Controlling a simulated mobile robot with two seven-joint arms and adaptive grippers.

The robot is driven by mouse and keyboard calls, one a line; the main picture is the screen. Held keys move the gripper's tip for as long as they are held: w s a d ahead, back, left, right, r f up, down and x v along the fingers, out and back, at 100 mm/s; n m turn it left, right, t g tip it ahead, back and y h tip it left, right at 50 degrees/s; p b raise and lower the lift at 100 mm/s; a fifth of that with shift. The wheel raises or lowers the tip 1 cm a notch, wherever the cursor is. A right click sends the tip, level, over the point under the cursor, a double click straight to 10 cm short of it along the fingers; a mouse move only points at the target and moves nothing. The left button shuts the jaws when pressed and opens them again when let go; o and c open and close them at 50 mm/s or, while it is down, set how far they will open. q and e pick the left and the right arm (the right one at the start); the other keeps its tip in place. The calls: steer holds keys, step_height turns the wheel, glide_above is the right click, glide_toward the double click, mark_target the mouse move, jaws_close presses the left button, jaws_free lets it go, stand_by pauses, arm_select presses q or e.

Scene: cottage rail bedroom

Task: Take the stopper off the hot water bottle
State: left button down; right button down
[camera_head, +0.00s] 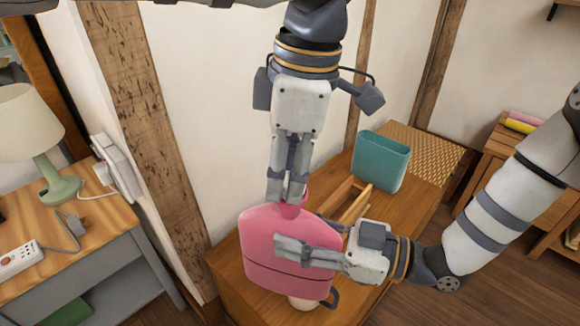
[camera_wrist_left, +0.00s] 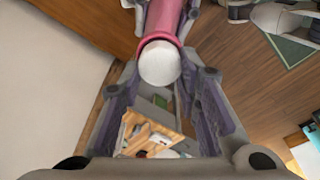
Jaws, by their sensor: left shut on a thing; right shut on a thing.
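The pink hot water bottle (camera_head: 262,232) stands upright, neck up, over the wooden chest in the head view. My right gripper (camera_head: 282,250) is shut on its body, with the fingers across the front. My left gripper (camera_head: 287,194) comes down from above and is shut at the top of the neck. The fingers hide the stopper in the head view. In the left wrist view the white round stopper (camera_wrist_left: 160,64) sits in the mouth of the pink neck (camera_wrist_left: 165,18), between my left fingers.
A teal bin (camera_head: 381,162) and a wooden frame (camera_head: 352,205) are on the chest (camera_head: 410,205) behind the bottle. A pale round object (camera_head: 302,304) shows below the bottle. A lamp (camera_head: 30,130) and power strip (camera_head: 17,258) are on the left table.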

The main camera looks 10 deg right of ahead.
arm_select(q)
steer(key=n, duration=0.4)
steer(key=shift+r+n, duration=0.1)
steer(key=shift+n, duration=0.2)
steer(key=n+g, duration=0.1)
steer(key=n, duration=0.3)
steer(key=shift+a, duration=0.15)
steer(key=n, duration=0.4)
steer(key=shift+s, duration=0.1)
steer(key=n, duration=0.4)
steer(key=shift+g+h, duration=0.3)
steer(key=shift+h, duration=0.1)
steer(key=n, duration=0.4)
steer(key=shift+s, duration=0.15)
steer(key=n+h, duration=0.1)
steer(key=n, duration=0.7)
steer(key=shift+r, duration=0.1)
steer(key=n, duration=0.3)
steer(key=shift+d+n+h, duration=0.2)
steer(key=shift+n+h, duration=0.1)
steer(key=shift+n, duration=0.1)
steer(key=n+t, duration=0.1)
steer(key=n, duration=0.5)
steer(key=shift+d+n, duration=0.15)
steer(key=shift+n, duration=0.25)
steer(key=n, duration=0.4)
steer(key=shift+d+t, duration=0.1)
steer(key=shift+t, duration=0.3)
